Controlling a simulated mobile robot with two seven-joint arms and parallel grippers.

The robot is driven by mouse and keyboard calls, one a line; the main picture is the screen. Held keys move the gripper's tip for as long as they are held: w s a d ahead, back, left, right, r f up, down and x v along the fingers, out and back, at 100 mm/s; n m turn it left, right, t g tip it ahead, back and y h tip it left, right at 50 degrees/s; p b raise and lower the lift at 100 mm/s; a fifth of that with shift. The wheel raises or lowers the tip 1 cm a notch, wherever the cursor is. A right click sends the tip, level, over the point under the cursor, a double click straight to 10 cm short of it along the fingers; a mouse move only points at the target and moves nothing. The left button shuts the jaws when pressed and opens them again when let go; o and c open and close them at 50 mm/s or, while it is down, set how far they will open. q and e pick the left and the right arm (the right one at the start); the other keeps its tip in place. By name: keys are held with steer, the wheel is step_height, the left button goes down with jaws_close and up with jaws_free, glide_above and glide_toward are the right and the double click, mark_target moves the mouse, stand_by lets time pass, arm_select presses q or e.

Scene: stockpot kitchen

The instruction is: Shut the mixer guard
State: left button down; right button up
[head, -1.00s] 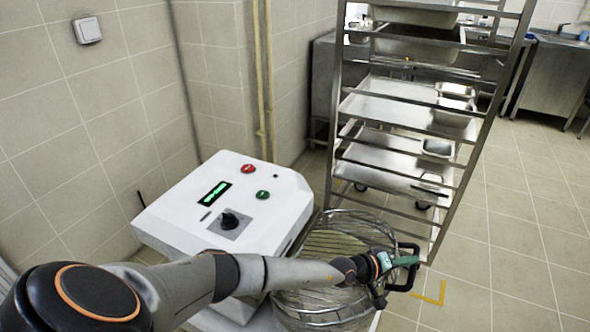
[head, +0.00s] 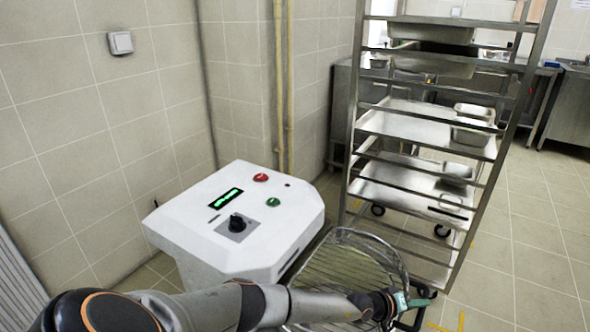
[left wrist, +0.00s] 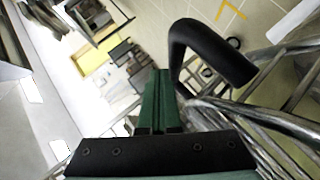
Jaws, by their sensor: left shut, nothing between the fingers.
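The mixer guard (head: 352,262) is a wire cage on the right side of the white mixer (head: 237,222). Its black handle (head: 424,293) sticks out at the right, and the handle also shows in the left wrist view (left wrist: 210,50) as a thick curved bar. My left gripper (head: 404,300) is beside the handle, on its left in the head view. In the left wrist view its green fingers (left wrist: 155,95) are together and empty, just left of the handle. Whether they touch the handle I cannot tell. My left arm hides the lower part of the guard. My right gripper is not in view.
A steel rack (head: 425,125) with several trays stands just behind the guard. The mixer's top has a red button (head: 261,177), a green button (head: 273,202) and a black knob (head: 237,222). A tiled wall is at the left. Open floor (head: 530,240) lies to the right.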

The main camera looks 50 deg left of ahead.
arm_select(q)
steer(key=shift+d+f, duration=0.1)
steer(key=shift+f, duration=0.8)
steer(key=shift+f+y, duration=0.3)
steer(key=shift+f, duration=0.5)
steer(key=shift+g, duration=0.3)
steer(key=shift+f+m, duration=0.1)
steer(key=shift+m, duration=0.2)
